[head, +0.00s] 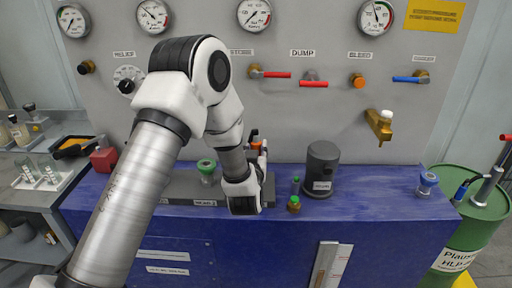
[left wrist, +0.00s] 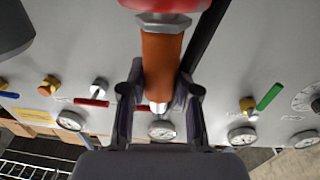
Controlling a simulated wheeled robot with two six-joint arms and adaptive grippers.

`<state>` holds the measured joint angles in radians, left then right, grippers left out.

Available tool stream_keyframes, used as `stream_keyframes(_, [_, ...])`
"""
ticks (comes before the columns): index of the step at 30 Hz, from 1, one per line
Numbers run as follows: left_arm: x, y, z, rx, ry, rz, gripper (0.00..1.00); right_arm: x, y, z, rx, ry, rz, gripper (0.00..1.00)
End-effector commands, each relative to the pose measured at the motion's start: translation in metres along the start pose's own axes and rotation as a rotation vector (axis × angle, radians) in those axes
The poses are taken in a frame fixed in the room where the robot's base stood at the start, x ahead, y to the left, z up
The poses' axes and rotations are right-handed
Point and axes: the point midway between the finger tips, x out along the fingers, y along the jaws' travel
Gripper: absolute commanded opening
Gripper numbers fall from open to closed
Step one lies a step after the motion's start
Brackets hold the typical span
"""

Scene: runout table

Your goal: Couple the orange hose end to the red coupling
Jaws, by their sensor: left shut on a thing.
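My left gripper (left wrist: 160,80) is shut on the orange hose end (left wrist: 162,62), which lies between its two dark fingers in the left wrist view. A silver tip shows at the hose end's lower end. A red part (left wrist: 163,4), perhaps the red coupling, with a grey hex collar shows at the top edge, in line with the orange body. I cannot tell whether they are joined or only overlap. In the head view a bit of the orange hose end (head: 255,147) shows behind my left wrist, above the blue bench. My wrist hides most of this spot. My right gripper is not in view.
The blue bench (head: 375,212) carries a green-topped fitting (head: 206,168), a dark cylinder (head: 322,168), a small green-capped fitting (head: 294,203) and a blue fitting (head: 427,180). The grey panel (head: 335,118) with gauges and valve handles stands behind. A green drum (head: 480,215) is at right.

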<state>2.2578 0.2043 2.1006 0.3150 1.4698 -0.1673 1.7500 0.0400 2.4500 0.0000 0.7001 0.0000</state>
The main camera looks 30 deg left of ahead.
Motion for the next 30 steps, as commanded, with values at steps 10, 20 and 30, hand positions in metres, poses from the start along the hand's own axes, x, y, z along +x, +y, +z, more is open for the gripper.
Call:
stream_keyframes(10, [0.000,0.000,0.006,0.000,0.000,0.000,0.56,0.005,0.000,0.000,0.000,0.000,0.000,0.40])
stream_keyframes(20, [-0.001,0.000,0.006,0.000,-0.001,0.000,0.60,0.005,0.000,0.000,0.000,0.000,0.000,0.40])
stream_keyframes(30, [-0.064,0.001,0.006,0.006,-0.003,0.004,0.60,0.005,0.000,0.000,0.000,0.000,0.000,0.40])
